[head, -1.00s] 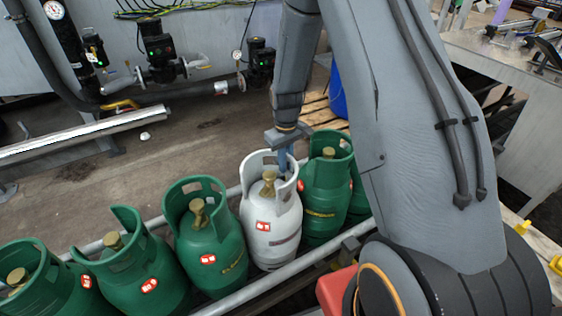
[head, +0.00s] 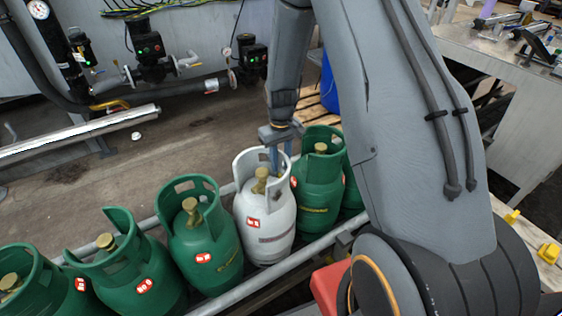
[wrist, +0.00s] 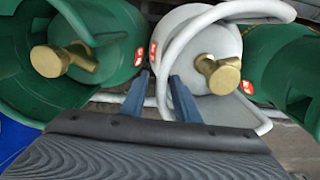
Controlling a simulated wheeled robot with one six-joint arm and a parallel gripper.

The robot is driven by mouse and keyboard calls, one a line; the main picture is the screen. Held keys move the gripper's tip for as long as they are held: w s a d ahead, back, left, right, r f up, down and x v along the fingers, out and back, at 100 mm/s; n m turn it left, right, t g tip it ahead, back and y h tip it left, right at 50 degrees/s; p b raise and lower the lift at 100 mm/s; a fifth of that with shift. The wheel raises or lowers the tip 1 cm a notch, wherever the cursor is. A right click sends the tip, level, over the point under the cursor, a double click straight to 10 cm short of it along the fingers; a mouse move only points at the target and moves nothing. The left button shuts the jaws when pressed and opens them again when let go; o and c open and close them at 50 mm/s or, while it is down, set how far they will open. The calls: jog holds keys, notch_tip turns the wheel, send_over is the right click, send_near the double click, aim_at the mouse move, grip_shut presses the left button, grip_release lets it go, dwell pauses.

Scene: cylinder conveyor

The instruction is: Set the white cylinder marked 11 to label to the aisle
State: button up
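The white cylinder (head: 272,216) stands upright in a row of green ones, with a small red label (head: 253,223) whose number I cannot read surely. It also shows from above in the wrist view (wrist: 222,42), with its brass valve (wrist: 218,73) inside the white collar. My gripper (head: 281,160) points down at the right rear of that collar. In the wrist view its two blue fingers (wrist: 160,80) are apart, with the collar's rim between them. I see no clear contact with the rim.
Green cylinders stand close on both sides, one to the right (head: 318,190) and several to the left (head: 205,240). A metal rail (head: 250,283) runs along their front. Pipes and valves (head: 150,50) are behind. A blue barrel (head: 331,88) stands on a pallet behind.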

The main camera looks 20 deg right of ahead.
aim_at(281, 151)
notch_tip(281, 151, up, 7)
jog(key=shift+r+b, duration=0.1)
jog(key=shift+b, duration=0.65)
jog(key=shift+r, duration=0.3)
jog(key=shift+s+a+r, duration=0.1)
jog(key=shift+s+r, duration=0.05)
jog(key=shift+s, duration=0.1)
jog(key=s+a+r+m, duration=0.1)
jog(key=s+r, duration=0.3)
jog(key=s, duration=0.6)
jog(key=s+a+r, duration=0.3)
jog(key=s+r, duration=0.1)
jog(key=s, duration=0.6)
jog(key=shift+s+a+r+m+t, duration=0.2)
jog(key=shift+s+a+m+t, duration=0.2)
